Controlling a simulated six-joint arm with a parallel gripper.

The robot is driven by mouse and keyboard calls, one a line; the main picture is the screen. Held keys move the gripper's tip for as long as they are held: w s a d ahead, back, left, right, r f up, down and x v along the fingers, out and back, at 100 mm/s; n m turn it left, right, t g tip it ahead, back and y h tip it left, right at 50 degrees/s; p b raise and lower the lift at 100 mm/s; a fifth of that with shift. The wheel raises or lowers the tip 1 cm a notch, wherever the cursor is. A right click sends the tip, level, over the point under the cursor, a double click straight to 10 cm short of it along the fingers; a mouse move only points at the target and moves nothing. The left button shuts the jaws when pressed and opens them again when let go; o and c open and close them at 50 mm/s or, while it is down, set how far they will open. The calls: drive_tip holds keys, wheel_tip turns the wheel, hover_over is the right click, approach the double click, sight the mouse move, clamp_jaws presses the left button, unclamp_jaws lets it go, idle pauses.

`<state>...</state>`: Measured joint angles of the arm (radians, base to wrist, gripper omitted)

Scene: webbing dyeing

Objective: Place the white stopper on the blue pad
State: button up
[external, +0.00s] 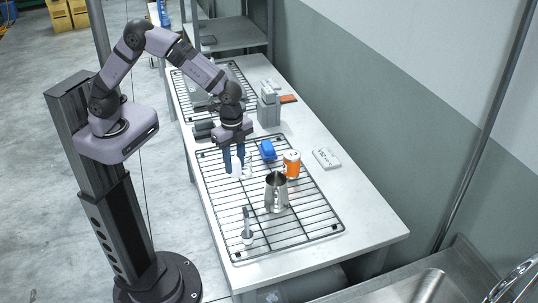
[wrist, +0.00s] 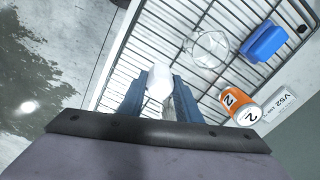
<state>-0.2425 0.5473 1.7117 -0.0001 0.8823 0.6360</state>
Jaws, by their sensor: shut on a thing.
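My gripper (external: 234,168) points down over the near wire rack, with its blue fingers shut on the white stopper (wrist: 159,83). In the wrist view the stopper sticks out past the two fingertips (wrist: 160,90). In the external view the stopper (external: 237,174) shows as a small white shape at the fingertips; whether it touches the rack is hard to tell. The blue pad (external: 268,150) lies on the rack to the right of my gripper. In the wrist view the blue pad (wrist: 263,42) is at the upper right, apart from the stopper.
A clear glass vessel (wrist: 207,48) stands close to the stopper, on the side toward the blue pad. An orange can (external: 291,166), a steel pitcher (external: 276,195) and a white labelled box (external: 326,158) are nearby. Much of the rack's front (external: 300,228) is bare.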

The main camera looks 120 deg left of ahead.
drive_tip(key=shift+r, duration=1.25)
drive_tip(key=shift+a, duration=0.1)
drive_tip(key=w+a+r+n+b, duration=0.1)
drive_tip(key=w+a+r+n, duration=0.15)
drive_tip(key=a, duration=0.85)
wheel_tip(320, 180, up, 2)
drive_tip(key=n+b, duration=0.1)
drive_tip(key=n, duration=0.1)
hover_over(268, 145)
drive_tip(key=shift+s+a+f+p, duration=0.1)
drive_tip(key=shift+f+p, duration=0.6)
drive_tip(key=shift+f, duration=1.75)
drive_tip(key=shift+s+f+p, duration=0.1)
drive_tip(key=shift+f+p, duration=0.55)
drive_tip(key=shift+f, duration=1.75)
drive_tip(key=shift+w+f, duration=0.1)
drive_tip(key=shift+f, duration=0.05)
drive_tip(key=o, duration=1.1)
drive_tip(key=shift+o, duration=0.2)
